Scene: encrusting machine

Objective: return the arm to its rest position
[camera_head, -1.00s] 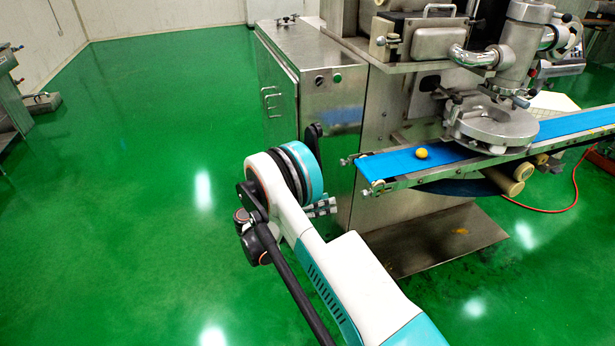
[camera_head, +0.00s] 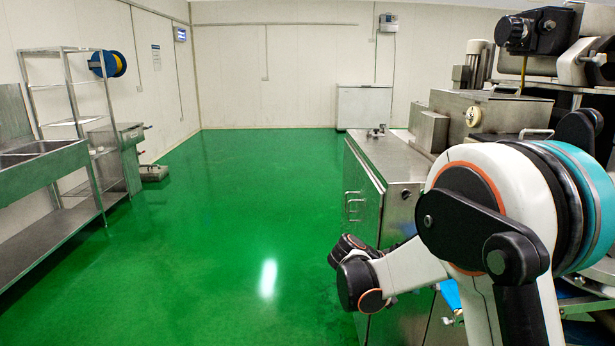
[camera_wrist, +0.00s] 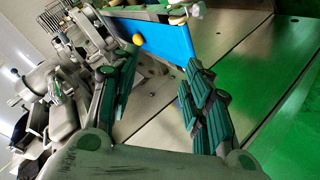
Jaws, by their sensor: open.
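My gripper (camera_wrist: 160,68) shows in the wrist view, with its two green-padded fingers apart and nothing between them. A small yellow ball (camera_wrist: 138,39) sits on the blue conveyor belt (camera_wrist: 172,42) beyond the fingertips, apart from them. In the head view my folded arm fills the right side, in front of the encrusting machine (camera_head: 480,105). My gripper cannot be made out in the head view. Only a sliver of the blue belt (camera_head: 451,295) shows there behind my arm, and the ball is hidden.
A steel cabinet (camera_head: 365,205) stands just behind my arm. A sink bench (camera_head: 40,160) and a steel rack (camera_head: 75,120) stand along the left wall. A white chest (camera_head: 364,107) is at the back wall. The green floor (camera_head: 230,220) between is clear.

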